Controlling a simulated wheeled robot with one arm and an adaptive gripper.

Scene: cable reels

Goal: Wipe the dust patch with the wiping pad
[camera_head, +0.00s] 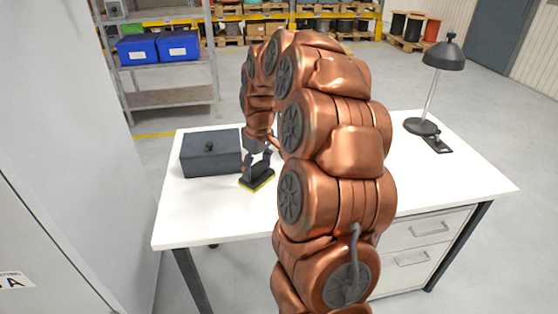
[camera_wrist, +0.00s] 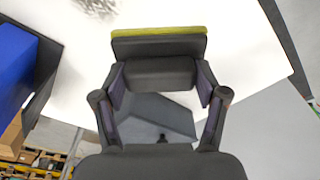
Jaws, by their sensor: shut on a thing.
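The wiping pad (camera_head: 259,180) is a dark block with a yellow layer along its bottom, over the left part of the white table in the head view. It also shows at the top middle of the wrist view (camera_wrist: 158,45). My gripper (camera_head: 257,165) is shut on the pad's dark grip, with a finger on each side in the wrist view (camera_wrist: 160,82). The dust patch (camera_wrist: 97,6) is a grey speckled smudge on the white surface, cut by the wrist view's top edge, left of the pad and apart from it. My arm probably hides it in the head view. Pad contact with the table is unclear.
The white table (camera_head: 202,217) has clear room at its front left. A black desk lamp (camera_head: 423,125) stands at the far right. Blue bins (camera_head: 158,47) sit on a shelf behind.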

